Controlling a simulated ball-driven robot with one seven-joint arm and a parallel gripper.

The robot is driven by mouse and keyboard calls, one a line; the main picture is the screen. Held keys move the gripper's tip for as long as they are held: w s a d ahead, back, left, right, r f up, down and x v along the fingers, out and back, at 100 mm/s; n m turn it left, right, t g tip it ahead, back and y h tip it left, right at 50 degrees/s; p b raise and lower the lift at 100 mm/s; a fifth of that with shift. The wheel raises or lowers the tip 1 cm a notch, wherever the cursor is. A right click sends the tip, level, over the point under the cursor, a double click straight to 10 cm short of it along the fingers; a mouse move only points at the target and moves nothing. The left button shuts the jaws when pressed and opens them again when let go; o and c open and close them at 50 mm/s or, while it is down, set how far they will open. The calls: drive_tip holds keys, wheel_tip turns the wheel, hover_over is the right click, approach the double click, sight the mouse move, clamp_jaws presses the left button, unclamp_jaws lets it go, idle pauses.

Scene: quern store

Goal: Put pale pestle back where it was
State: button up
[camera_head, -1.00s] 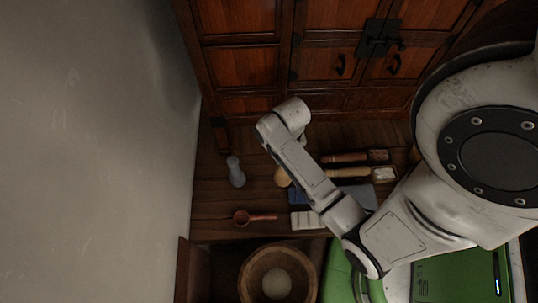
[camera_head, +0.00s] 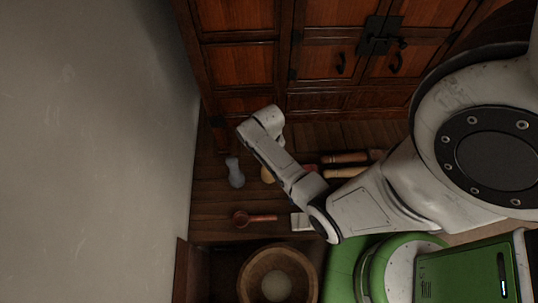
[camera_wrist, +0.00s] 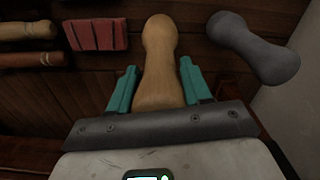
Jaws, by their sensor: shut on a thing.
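The pale pestle (camera_wrist: 160,60) is light wood with a rounded knob end. In the wrist view it lies between the two teal fingers of my gripper (camera_wrist: 160,72), which are shut on it. In the head view only a small part of the pale pestle (camera_head: 267,174) shows beside my arm, and my fingers are hidden under the arm. A grey pestle (camera_head: 235,172) lies just left of it. In the wrist view the grey pestle (camera_wrist: 252,48) is to the right, apart from the pale one. I cannot tell whether the pale pestle touches the wooden surface.
A reddish ladle (camera_head: 255,218), a white block (camera_head: 301,221) and wooden-handled tools (camera_head: 345,158) lie on the dark boards. A folded red cloth (camera_wrist: 96,34) lies left in the wrist view. A wooden bowl (camera_head: 252,275) stands in front. The cabinet (camera_head: 240,65) and pale wall (camera_head: 90,150) bound the space.

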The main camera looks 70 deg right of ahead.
drive_tip(key=shift+w+f, duration=0.1)
drive_tip(key=shift+f, duration=0.15)
drive_tip(key=o, duration=1.3)
wheel_tip(320, 180, up, 12)
drive_tip(key=shift+f+p, duration=0.2)
drive_tip(key=shift+p, duration=0.55)
drive_tip(key=shift+a+r, duration=0.2)
drive_tip(key=shift+r, duration=0.05)
drive_tip(key=s+a+r+n, duration=0.1)
drive_tip(key=a+r+n, duration=0.1)
drive_tip(key=a+n, duration=0.2)
drive_tip(key=s+a+r+n, duration=0.2)
drive_tip(key=a+r+n, duration=0.1)
drive_tip(key=a, duration=0.6)
drive_tip(key=s+a+r+n+t, duration=0.1)
drive_tip(key=a+r+n, duration=0.2)
drive_tip(key=a, duration=0.3)
drive_tip(key=shift+s+a+n, duration=0.25)
drive_tip(key=shift+s+n, duration=0.1)
drive_tip(key=shift+n, duration=0.45)
